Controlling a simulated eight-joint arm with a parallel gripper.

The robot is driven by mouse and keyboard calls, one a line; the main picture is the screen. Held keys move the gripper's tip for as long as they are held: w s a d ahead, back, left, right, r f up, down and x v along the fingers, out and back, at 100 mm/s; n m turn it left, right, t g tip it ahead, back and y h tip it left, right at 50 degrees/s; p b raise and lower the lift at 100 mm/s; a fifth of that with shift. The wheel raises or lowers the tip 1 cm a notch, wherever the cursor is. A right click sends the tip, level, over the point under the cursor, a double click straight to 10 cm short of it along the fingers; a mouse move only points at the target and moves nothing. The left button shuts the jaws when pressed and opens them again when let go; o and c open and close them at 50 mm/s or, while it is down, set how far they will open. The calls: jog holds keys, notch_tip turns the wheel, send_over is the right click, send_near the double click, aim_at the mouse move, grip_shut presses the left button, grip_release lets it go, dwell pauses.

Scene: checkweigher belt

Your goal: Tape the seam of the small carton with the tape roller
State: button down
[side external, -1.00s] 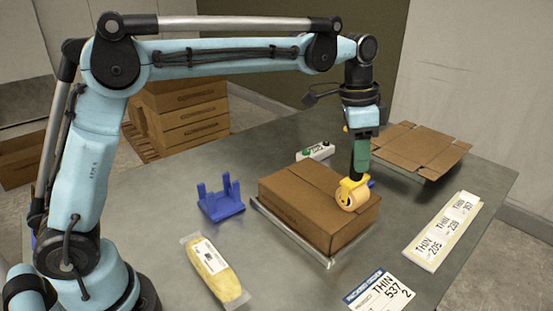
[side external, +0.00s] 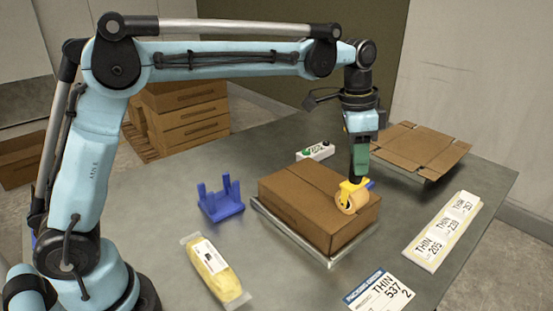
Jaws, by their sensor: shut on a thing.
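The small carton (side external: 308,207) is brown and closed, and lies on a low metal plate (side external: 283,232) on the table. A seam line runs across its top. The yellow tape roller (side external: 352,194) with its tan roll is at the carton's top right edge. It appears to touch the top there, but I cannot tell for certain. My gripper (side external: 358,178) is above the carton's right part, pointing down and shut on the tape roller. The fingertips are small and partly hidden by the roller. I cannot make out whether tape lies on the seam.
An empty blue stand (side external: 221,199) is left of the carton. A yellow bagged item (side external: 216,272) lies in front left. Label sheets (side external: 441,231) and a label card (side external: 379,291) lie right and front. A flattened carton (side external: 420,148) and a switch box (side external: 315,152) are behind.

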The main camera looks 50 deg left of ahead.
jog(key=shift+f, duration=0.15)
jog(key=shift+a, duration=0.15)
jog(key=a, duration=0.6)
jog(key=shift+a, duration=0.15)
dwell(0.6)
jog(key=a, duration=0.9)
jog(key=shift+a, duration=0.3)
dwell(0.9)
jog(key=a, duration=0.3)
dwell(0.4)
